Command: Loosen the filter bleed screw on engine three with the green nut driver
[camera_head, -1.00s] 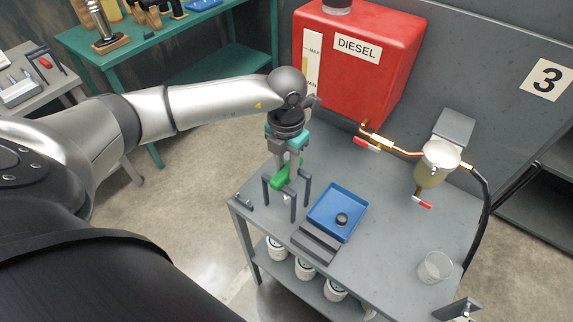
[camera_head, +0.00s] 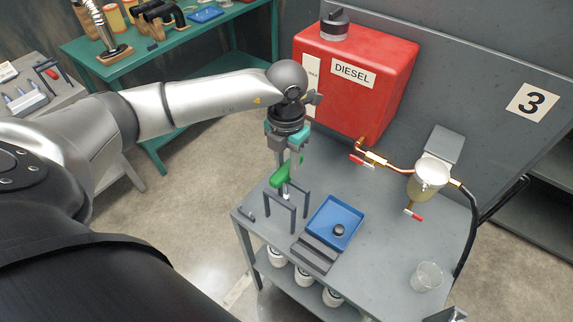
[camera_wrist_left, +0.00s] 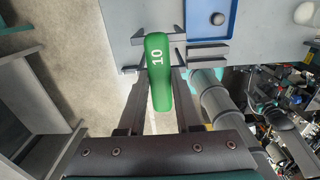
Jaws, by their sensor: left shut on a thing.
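The green nut driver (camera_head: 281,178), marked 10 in the left wrist view (camera_wrist_left: 158,62), is held in my left gripper (camera_head: 286,166). The gripper's fingers close on either side of the green handle. The driver's handle is above the dark rack (camera_head: 278,207) on the grey cart, and its pale shaft points down between the rack's posts. Whether the tip is clear of the rack I cannot tell. My right gripper is out of view.
A blue tray (camera_head: 352,219) with a small dark part lies beside the rack. A red diesel tank (camera_head: 385,65) and a red-handled valve pipe (camera_head: 372,160) stand behind. A clear beaker (camera_head: 427,277) stands at the cart's right front. The cart's middle is open.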

